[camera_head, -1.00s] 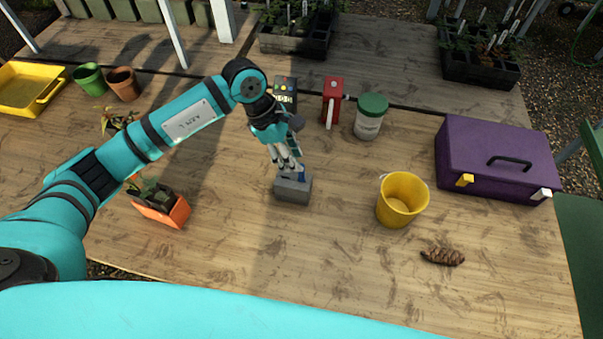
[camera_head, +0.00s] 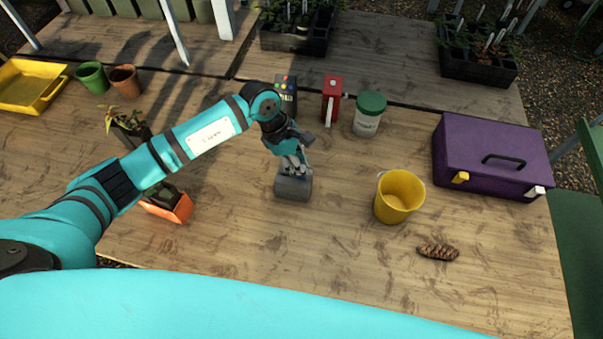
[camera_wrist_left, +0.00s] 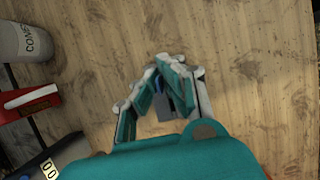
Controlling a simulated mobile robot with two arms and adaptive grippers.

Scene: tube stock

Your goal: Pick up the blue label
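A small grey block (camera_head: 293,188) stands on the wooden table, with my left gripper (camera_head: 293,168) pointing down at its top. In the left wrist view, part of a grey shape (camera_wrist_left: 165,108) and a bit of blue (camera_wrist_left: 188,92), which may be the blue label, show between the fingers of my left gripper (camera_wrist_left: 166,68). The fingers are close together around the blue. They hide most of it, and I cannot tell whether they press on it. My right gripper is not in view.
A yellow bucket (camera_head: 400,196) and pine cone (camera_head: 438,252) are to the right, with a purple case (camera_head: 490,157) beyond. Behind the block stand a dark timer (camera_head: 286,92), a red object (camera_head: 332,98) and a green-lidded jar (camera_head: 369,113). An orange planter (camera_head: 178,208) is left.

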